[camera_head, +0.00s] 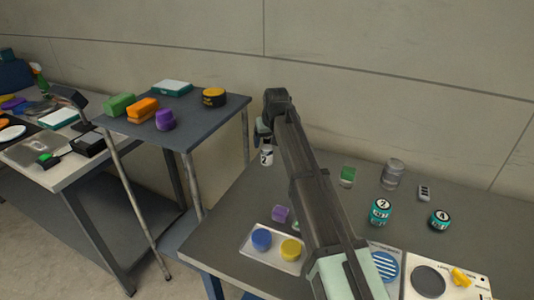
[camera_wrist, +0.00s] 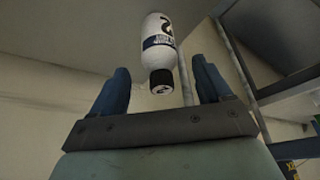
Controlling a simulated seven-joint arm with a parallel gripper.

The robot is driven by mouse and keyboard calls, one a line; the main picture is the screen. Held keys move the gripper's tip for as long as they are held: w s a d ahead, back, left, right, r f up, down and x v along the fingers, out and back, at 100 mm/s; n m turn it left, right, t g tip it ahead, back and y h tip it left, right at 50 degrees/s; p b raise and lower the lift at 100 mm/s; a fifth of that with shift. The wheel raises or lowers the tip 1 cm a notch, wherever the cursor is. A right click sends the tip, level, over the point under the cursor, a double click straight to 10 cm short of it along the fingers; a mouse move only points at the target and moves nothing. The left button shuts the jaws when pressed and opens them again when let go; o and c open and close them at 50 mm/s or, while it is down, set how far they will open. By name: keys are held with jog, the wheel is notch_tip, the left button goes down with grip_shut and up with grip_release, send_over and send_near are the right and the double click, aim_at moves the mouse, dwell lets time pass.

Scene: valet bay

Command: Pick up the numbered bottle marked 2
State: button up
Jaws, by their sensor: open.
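The white bottle marked 2 (camera_head: 266,157) stands upright near the far left edge of the grey table, its top partly hidden by my gripper. In the wrist view the bottle (camera_wrist: 159,32) has a dark band, a dark cap and a large numeral on its side. My gripper (camera_head: 264,132) is above the bottle, with open fingers. In the wrist view its two blue fingers (camera_wrist: 161,72) appear on either side of the capped end, with gaps on both sides and no contact seen. The exact depth between fingers and bottle cannot be told.
A clear tray (camera_head: 263,255) holds blue and yellow round pieces. A side table (camera_head: 190,132) stands left, across a gap.

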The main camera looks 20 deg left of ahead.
aim_at(268, 144)
jog(key=shift+x, duration=2.6)
jog(key=shift+c, duration=0.3)
jog(key=c, duration=1.2)
jog(key=shift+o, duration=0.2)
jog(key=shift+r, duration=0.1)
